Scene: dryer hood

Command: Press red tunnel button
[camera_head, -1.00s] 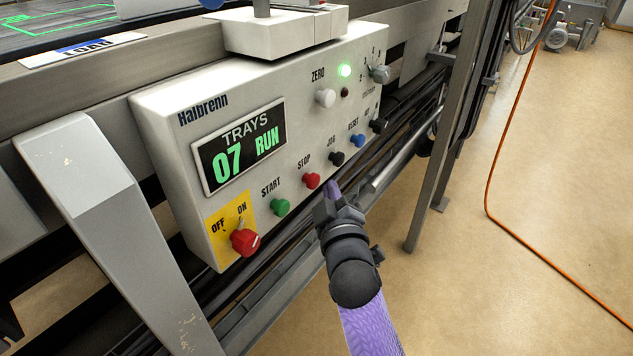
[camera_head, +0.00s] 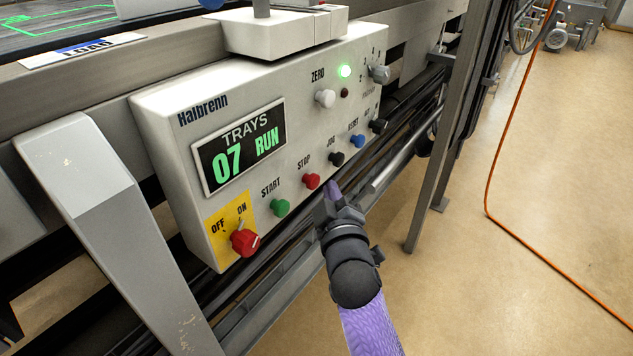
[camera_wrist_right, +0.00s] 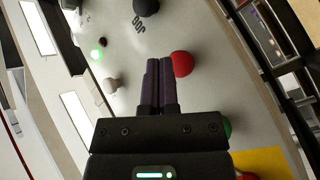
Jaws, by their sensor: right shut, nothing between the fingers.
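The red button (camera_head: 311,181) labelled STOP sits on the front of the white control panel (camera_head: 300,128), between the green START button (camera_head: 280,207) and the black JOG button (camera_head: 336,158). My right gripper (camera_head: 332,192) is shut and empty, just in front of the panel, to the right of the red button in the head view. In the right wrist view, the shut purple fingers (camera_wrist_right: 159,82) point at the panel, with their tips beside the red button (camera_wrist_right: 182,64). I cannot tell whether they touch it. My left gripper is out of view.
A red OFF/ON knob (camera_head: 244,242) is on a yellow plate at the panel's lower left. The display reads TRAYS 07 RUN. A green lamp (camera_head: 344,71) is lit. A grey rail and post (camera_head: 444,130) stand to the right, with open floor beyond.

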